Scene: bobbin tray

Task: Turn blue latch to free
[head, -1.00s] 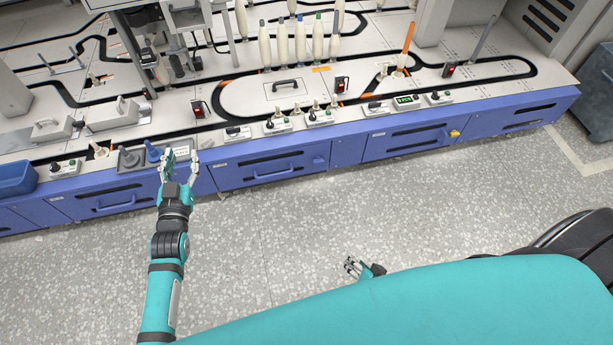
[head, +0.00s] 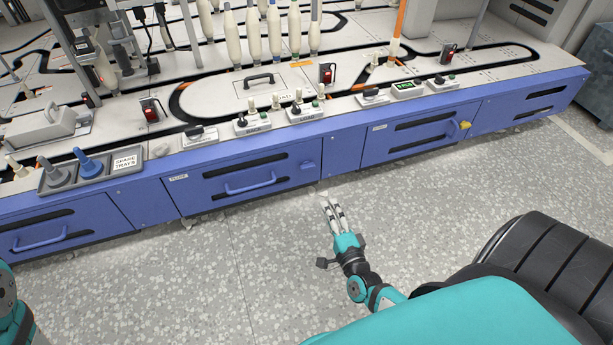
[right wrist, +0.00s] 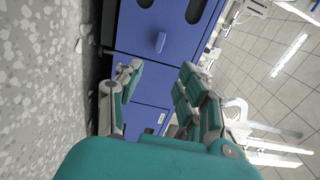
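The blue latch (head: 308,166) is a small blue tab at the right side of a blue drawer front (head: 225,172) in the head view. A blue tab that looks like the same latch (right wrist: 160,42) shows in the right wrist view, beyond the fingertips. My right gripper (head: 330,202) is below and slightly right of the latch in the head view, apart from it. Its fingers (right wrist: 160,76) are spread with nothing between them. My left gripper is out of view; only a bit of my left arm shows at the lower left edge.
The drawer has a blue handle (head: 250,183). A yellow latch (head: 465,125) sits on a panel further right. Switch boxes (head: 253,124) and bobbins (head: 275,35) stand on the machine top above. The speckled floor (head: 200,290) in front is clear.

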